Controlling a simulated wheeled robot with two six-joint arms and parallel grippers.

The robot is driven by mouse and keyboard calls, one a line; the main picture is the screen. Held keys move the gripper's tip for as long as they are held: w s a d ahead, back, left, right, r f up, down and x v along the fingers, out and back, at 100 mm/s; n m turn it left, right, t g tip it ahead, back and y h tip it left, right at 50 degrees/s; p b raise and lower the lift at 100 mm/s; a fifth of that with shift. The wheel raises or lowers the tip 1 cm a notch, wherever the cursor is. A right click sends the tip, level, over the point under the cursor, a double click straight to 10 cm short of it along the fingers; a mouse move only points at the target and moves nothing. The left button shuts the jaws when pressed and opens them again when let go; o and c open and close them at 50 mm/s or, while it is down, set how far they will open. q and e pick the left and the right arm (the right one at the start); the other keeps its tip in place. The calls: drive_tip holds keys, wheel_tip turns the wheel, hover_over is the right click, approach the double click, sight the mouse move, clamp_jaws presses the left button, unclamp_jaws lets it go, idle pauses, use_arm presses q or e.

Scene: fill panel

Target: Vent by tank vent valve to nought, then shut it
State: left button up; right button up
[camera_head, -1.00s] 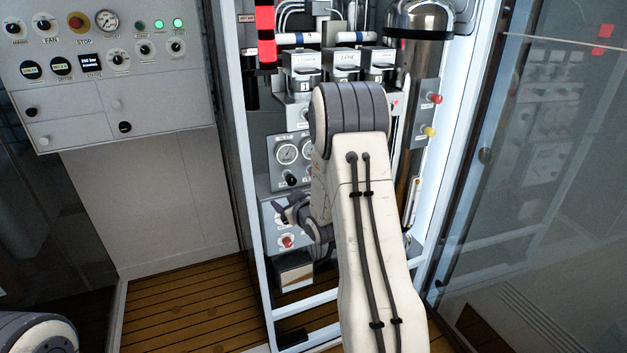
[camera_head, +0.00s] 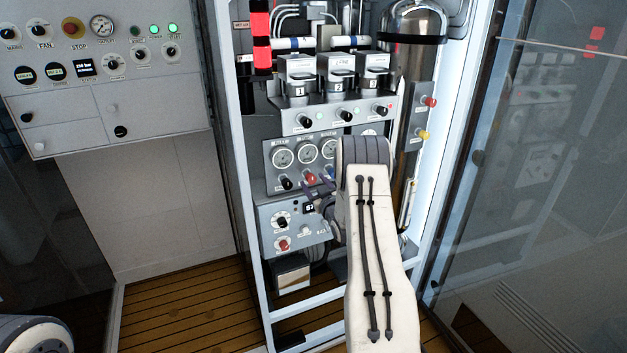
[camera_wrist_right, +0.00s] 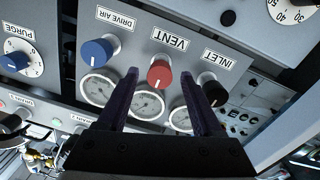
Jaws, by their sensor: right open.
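A red knob labelled VENT (camera_wrist_right: 160,73) sits on the grey gauge panel, between a blue DRIVE AIR knob (camera_wrist_right: 97,52) and a black INLET knob (camera_wrist_right: 213,92). In the head view the red knob (camera_head: 311,179) is on the panel's lower edge. My right gripper (camera_wrist_right: 165,85) is open and empty. Its two fingers point at the panel, one to either side of the red knob in the wrist view; I cannot tell whether they touch it. In the head view the right gripper (camera_head: 318,188) is just below the knob. Only part of my left arm shows; its gripper is out of view.
A silver tank (camera_head: 408,70) stands at the right, with red (camera_head: 430,101) and yellow (camera_head: 424,135) knobs beside it. Several gauges (camera_head: 283,157) line the panel. A box with knobs (camera_head: 292,228) sits below. A glass door (camera_head: 540,170) stands open at the right.

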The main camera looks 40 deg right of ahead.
drive_tip(key=shift+w+d, duration=0.15)
drive_tip(key=shift+w, duration=0.35)
clamp_jaws()
drive_tip(key=shift+f+n+b, duration=0.25)
drive_tip(key=shift+n+b, duration=0.25)
drive_tip(key=shift+b, duration=0.45)
drive_tip(key=n+b, duration=0.4)
drive_tip(key=b, duration=0.1)
drive_tip(key=n+b, duration=0.3)
drive_tip(key=b, duration=0.3)
drive_tip(key=n+b, duration=0.4)
drive_tip(key=b, duration=0.2)
drive_tip(key=shift+f+n+t, duration=0.3)
drive_tip(key=n+y+b, duration=0.1)
drive_tip(key=n+b, duration=1.1)
drive_tip(key=b, duration=0.4)
drive_tip(key=shift+d+r, duration=0.1)
drive_tip(key=shift+r+n+b, duration=0.2)
drive_tip(key=shift+n+b, duration=1)
drive_tip(key=shift+n, duration=0.3)
